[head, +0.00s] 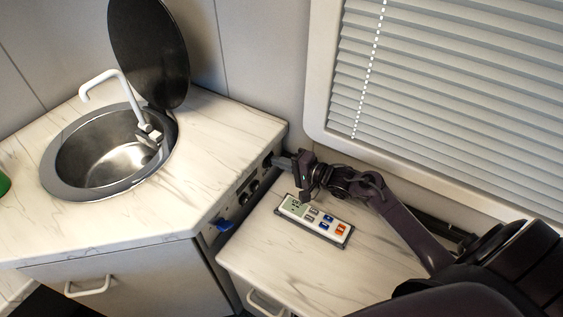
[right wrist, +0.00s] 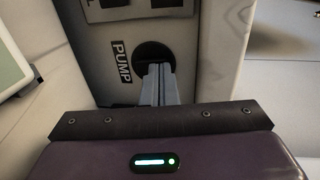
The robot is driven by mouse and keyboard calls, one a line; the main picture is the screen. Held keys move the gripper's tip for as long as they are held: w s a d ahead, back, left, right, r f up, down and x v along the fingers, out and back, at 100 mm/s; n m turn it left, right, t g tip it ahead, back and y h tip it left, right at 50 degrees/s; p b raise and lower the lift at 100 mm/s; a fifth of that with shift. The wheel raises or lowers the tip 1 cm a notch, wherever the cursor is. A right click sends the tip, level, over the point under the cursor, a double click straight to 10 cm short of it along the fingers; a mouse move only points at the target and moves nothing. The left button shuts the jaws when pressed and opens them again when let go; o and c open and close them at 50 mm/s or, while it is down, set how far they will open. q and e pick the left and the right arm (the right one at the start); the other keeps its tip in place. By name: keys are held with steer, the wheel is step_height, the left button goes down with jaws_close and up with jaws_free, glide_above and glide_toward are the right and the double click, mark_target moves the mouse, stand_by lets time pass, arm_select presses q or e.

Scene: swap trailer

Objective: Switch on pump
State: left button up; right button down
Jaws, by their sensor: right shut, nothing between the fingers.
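The panel marked PUMP (right wrist: 121,64) is on the side face of the sink counter in the right wrist view. A round dark pump switch recess (right wrist: 152,56) sits beside the label. My right gripper (right wrist: 158,72) is shut, with its fingertips at the recess; they hide most of its inside, and I cannot tell the switch's position. In the head view my right gripper (head: 272,161) reaches left to the counter's side face near its back end. My left gripper is not in view.
A round sink (head: 60,178) with a white tap (head: 112,76) and raised dark lid (head: 150,50) is in the left counter. A control box (head: 335,232) lies on the lower counter (head: 262,262) under my right arm. A blue item (head: 223,225) sticks out from the panel. A blind-covered window (head: 440,90) is behind.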

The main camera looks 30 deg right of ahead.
steer(key=v, duration=0.7)
steer(key=shift+s+d, duration=0.15)
steer(key=shift+s, duration=0.05)
steer(key=shift+r, duration=0.1)
